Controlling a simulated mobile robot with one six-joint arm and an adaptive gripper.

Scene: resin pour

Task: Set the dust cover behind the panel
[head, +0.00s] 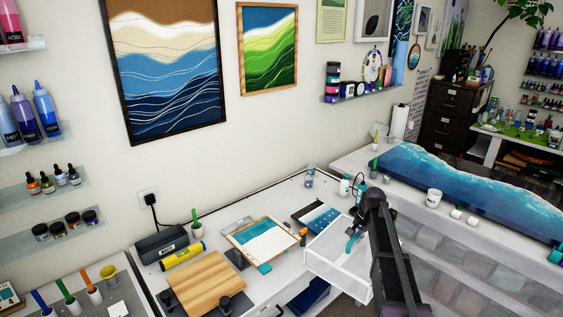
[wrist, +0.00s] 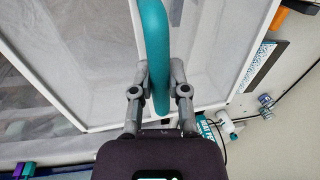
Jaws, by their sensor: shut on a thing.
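The dust cover is a white-framed box with translucent sides (head: 335,262) and a teal handle. In the head view it is at the table's right front, tilted and seemingly held up over the edge. My gripper (wrist: 158,72) is shut on the teal handle (wrist: 155,35), and the cover's pale sheet (wrist: 90,50) fills much of the wrist view. A panel with teal, white and sand bands (head: 262,240) lies on the table left of the cover. A smaller blue panel with white dots (head: 319,216) lies just behind the cover. I cannot tell which panel is meant.
A wooden board (head: 207,284), a dark case (head: 161,243) and a yellow roll (head: 182,256) stand at the left. A bottle (head: 344,187) and jars (head: 310,177) stand at the back. A long blue resin piece (head: 455,185) lies on the right bench. Bare tabletop shows behind the panels.

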